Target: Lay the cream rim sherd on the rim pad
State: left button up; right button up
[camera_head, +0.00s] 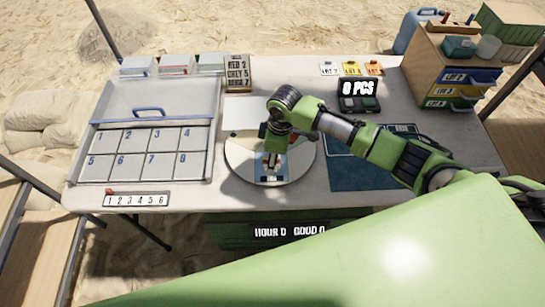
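My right gripper (271,163) points down over a round white disc (302,165) on the table. Its fingers are small and dark here, and I cannot tell whether they are open or shut. A small pale blue and white patch with reddish and dark marks shows at the fingertips; I cannot tell whether it includes a sherd. I cannot make out the cream rim sherd. No pad can be read as the rim pad; a dark blue mat (352,174) lies right of the disc, partly behind my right arm. My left gripper is out of view.
A grey tray (155,100) with numbered cells fills the table's left. A numbered strip (137,200) lies at the front left. A drawer cabinet (425,71) stands at the back right.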

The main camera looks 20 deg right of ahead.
jog(key=o, duration=0.8)
jog(key=shift+o, duration=0.2)
notch_tip(320, 180, up, 12)
jog(key=d, duration=0.1)
jog(key=shift+s+b, duration=0.35)
jog(key=shift+s, duration=0.05)
